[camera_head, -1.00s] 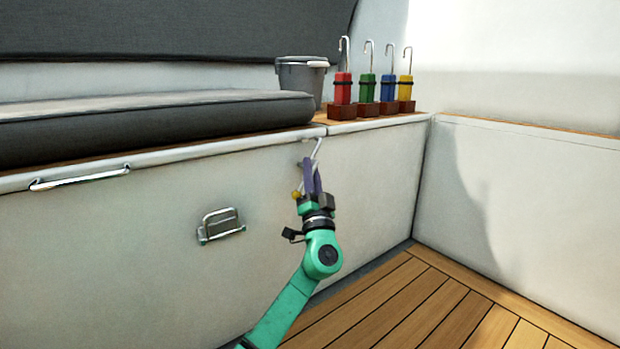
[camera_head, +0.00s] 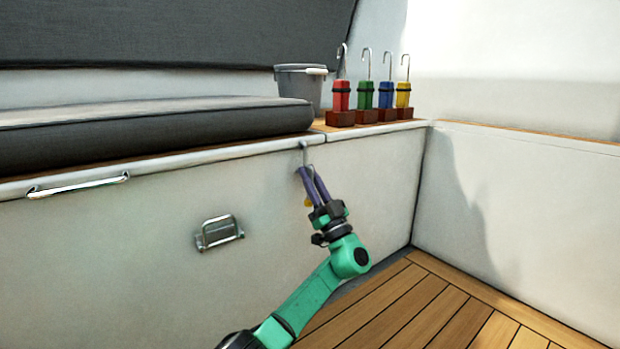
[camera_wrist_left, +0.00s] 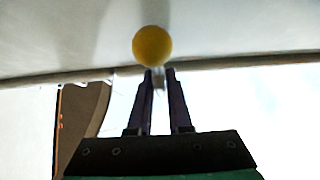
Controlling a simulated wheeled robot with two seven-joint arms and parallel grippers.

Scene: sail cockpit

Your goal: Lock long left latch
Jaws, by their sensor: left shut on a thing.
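The latch (camera_head: 305,151) is a slim metal piece on the bench front, just under the lid's edge. A yellow ball (camera_head: 308,203) partly shows behind my left gripper; it also shows large in the left wrist view (camera_wrist_left: 152,45), just beyond the fingertips. My left gripper (camera_head: 308,170) reaches up from below with its purple fingers at the latch. It is shut on the latch's metal part, a bit of which shows between the fingertips in the left wrist view. The fingers hide part of the latch, so I cannot tell how its ends sit. My right gripper is out of view.
A metal handle (camera_head: 219,232) sits on the bench front, and a rail handle (camera_head: 78,185) runs along the lid edge. A grey bucket (camera_head: 298,84) and several coloured winch-like handles in wooden blocks stand on top. The wooden floor (camera_head: 440,310) is clear.

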